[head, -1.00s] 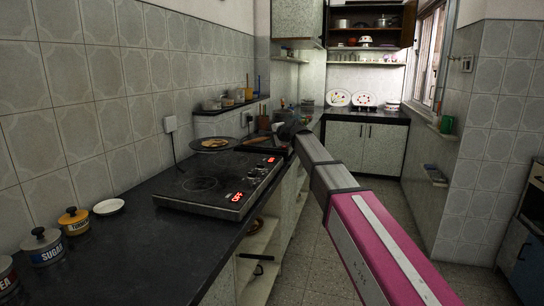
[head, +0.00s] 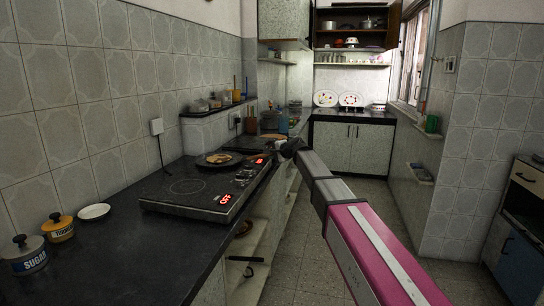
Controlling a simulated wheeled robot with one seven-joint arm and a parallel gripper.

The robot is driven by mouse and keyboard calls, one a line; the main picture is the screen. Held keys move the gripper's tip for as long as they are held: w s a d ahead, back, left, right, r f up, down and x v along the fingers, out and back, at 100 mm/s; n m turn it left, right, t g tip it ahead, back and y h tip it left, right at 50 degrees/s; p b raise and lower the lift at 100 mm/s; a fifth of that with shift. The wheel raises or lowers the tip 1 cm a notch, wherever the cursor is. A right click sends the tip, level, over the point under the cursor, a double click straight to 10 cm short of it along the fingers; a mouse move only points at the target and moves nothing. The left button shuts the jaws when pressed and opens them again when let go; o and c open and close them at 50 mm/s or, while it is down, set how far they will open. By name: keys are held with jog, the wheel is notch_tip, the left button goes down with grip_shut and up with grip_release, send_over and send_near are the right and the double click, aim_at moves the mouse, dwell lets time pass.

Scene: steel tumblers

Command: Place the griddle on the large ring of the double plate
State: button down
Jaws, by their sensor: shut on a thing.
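The griddle (head: 205,163) is a dark round pan with a brown, food-like patch in it. It is level over the far part of the double plate. I cannot tell whether it touches the surface. The double plate (head: 215,206) is a black hob on the counter with red lit displays on its right side. Its near ring (head: 186,187) is bare; the far ring is hidden by the griddle. My gripper (head: 284,149) is small and dark at the arm's end, right of the griddle, shut on the griddle's handle side; the fingers are hard to make out.
The dark counter (head: 120,260) runs along the tiled left wall. A sugar jar (head: 28,256), a turmeric jar (head: 58,228) and a white saucer (head: 94,212) stand left of the hob. A pot (head: 275,121) stands behind. The counter's near part is clear.

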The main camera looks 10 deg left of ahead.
jog(key=shift+f, duration=0.25)
jog(key=c, duration=0.9)
grip_release()
jog(key=shift+f, duration=0.1)
jog(key=shift+c, duration=0.2)
jog(key=v, duration=1.2)
jog(key=s+d+f+n+g+h, duration=0.1)
jog(key=s+d+f+h, duration=0.15)
jog(key=d+f, duration=0.35)
jog(key=s+d+f+n+g+h, duration=0.1)
jog(key=s+d+f, duration=0.25)
jog(key=f, duration=0.55)
jog(key=s+d+f+n+g+h, duration=0.5)
jog(key=s+d+f+g+h, duration=0.1)
jog(key=s+d+f, duration=1.6)
jog(key=s+f+h, duration=0.1)
jog(key=s+f, duration=0.1)
jog(key=s, duration=0.1)
jog(key=shift+s, duration=0.2)
